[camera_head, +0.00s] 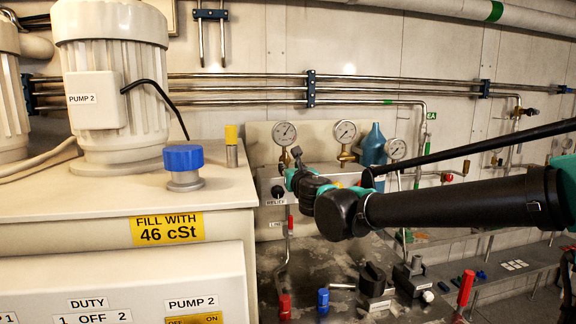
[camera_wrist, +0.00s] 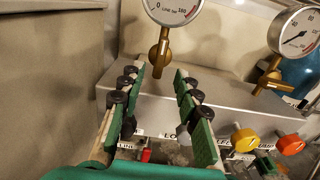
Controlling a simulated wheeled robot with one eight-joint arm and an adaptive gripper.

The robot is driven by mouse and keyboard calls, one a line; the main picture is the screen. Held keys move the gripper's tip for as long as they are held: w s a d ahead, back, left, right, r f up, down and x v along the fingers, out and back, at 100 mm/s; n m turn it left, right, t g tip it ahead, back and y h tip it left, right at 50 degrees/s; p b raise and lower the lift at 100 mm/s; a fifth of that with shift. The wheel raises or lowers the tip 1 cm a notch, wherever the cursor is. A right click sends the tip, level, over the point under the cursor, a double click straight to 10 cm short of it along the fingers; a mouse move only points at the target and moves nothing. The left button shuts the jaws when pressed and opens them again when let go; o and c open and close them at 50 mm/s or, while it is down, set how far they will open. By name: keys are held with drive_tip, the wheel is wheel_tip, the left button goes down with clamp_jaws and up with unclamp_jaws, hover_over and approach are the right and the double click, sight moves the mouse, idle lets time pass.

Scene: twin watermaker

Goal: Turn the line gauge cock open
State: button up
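The line gauge (camera_wrist: 178,8) is a white dial at the top of the wrist view, and it is the left dial (camera_head: 284,133) in the head view. Below it is its brass cock (camera_wrist: 160,55), with the handle hanging roughly straight down. My gripper (camera_wrist: 157,75) is open, its two green fingers with black pads spread on either side of the cock's lower end. I cannot tell how deep the fingers reach around it; no contact shows. In the head view my gripper (camera_head: 291,163) is just below the line gauge, and my wrist hides part of the panel.
A second gauge (camera_wrist: 297,32) with a brass cock (camera_wrist: 270,75) stands to the right. Yellow (camera_wrist: 245,139) and orange (camera_wrist: 290,144) knobs are on the panel front. A blue bottle (camera_head: 374,146) stands behind. The cream tank (camera_head: 100,200) is close on the left.

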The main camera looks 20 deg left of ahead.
drive_tip(key=v, duration=0.6)
idle(0.3)
drive_tip(key=w+d+f+m+h, duration=0.3)
drive_tip(key=d+f+m+h, duration=0.15)
drive_tip(key=d+m, duration=0.4)
drive_tip(key=w+d+f+m+h, duration=0.3)
drive_tip(key=d+f+m, duration=0.2)
drive_tip(key=d, duration=0.6)
drive_tip(key=s+d+f+m+g+h, duration=0.2)
drive_tip(key=d+f+m, duration=0.45)
drive_tip(key=d, duration=0.25)
drive_tip(key=s+d+f+m+g+h, duration=0.2)
drive_tip(key=s+d+f+m+h, duration=0.1)
drive_tip(key=d+f+m, duration=0.5)
drive_tip(key=s+d+f+m+g+y, duration=0.1)
drive_tip(key=s+d+f+m+g, duration=0.2)
drive_tip(key=s+f+m, duration=0.4)
drive_tip(key=s+d+f+m+g+y, duration=0.2)
drive_tip(key=s+d+f+m+g, duration=0.2)
drive_tip(key=s+f+m, duration=0.3)
drive_tip(key=s+f, duration=0.1)
drive_tip(key=s, duration=0.3)
drive_tip(key=shift+d+f, duration=0.3)
drive_tip(key=shift+d, duration=0.1)
